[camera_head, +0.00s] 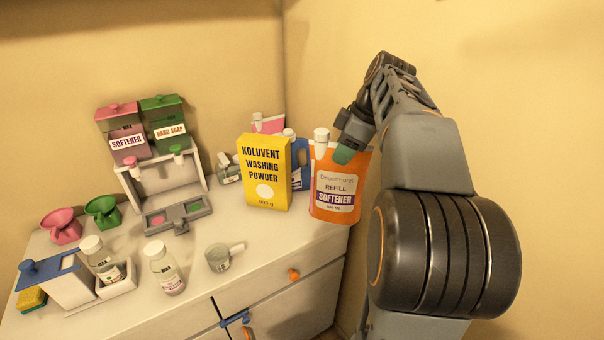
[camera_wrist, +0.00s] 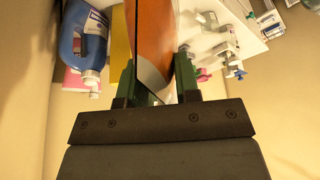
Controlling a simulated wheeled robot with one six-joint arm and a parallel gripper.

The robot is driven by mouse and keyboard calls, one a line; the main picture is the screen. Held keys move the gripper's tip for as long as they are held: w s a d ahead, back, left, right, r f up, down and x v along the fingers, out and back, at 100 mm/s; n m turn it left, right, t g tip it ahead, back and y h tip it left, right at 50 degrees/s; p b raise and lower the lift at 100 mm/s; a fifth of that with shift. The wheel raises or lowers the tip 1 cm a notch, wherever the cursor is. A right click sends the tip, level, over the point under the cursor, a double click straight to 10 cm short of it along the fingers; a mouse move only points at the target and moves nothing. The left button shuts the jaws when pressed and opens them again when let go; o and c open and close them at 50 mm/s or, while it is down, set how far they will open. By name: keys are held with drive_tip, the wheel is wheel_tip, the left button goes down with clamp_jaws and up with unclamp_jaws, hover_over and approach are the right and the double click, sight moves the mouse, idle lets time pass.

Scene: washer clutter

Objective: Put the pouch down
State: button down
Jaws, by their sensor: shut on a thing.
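The pouch (camera_head: 336,193) is orange with a white cap and a label reading "REFILL SOFTENER". It hangs upright at the right end of the counter in the head view, and I cannot tell whether its base touches the counter. My gripper (camera_head: 347,152) is shut on the pouch near its top right. In the wrist view, my gripper (camera_wrist: 155,90) has green fingers on both sides of the pouch (camera_wrist: 152,35), which shows as a narrow orange edge. The fingertips are partly hidden by the pouch.
A yellow washing powder box (camera_head: 265,175) stands just left of the pouch. A blue bottle (camera_wrist: 87,40) and a pink pack (camera_head: 268,123) are behind. Bottles, a cup (camera_head: 219,257), funnels and a dispenser (camera_head: 165,180) fill the left. The counter's front middle (camera_head: 265,232) is bare.

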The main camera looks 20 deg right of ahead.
drive_tip(key=w+a+f+p, duration=0.1)
drive_tip(key=w+a+f, duration=0.2)
drive_tip(key=w+f, duration=0.7)
drive_tip(key=shift+f, duration=0.65)
drive_tip(key=shift+a, duration=0.1)
drive_tip(key=c, duration=0.8)
unclamp_jaws()
drive_tip(key=shift+f, duration=0.1)
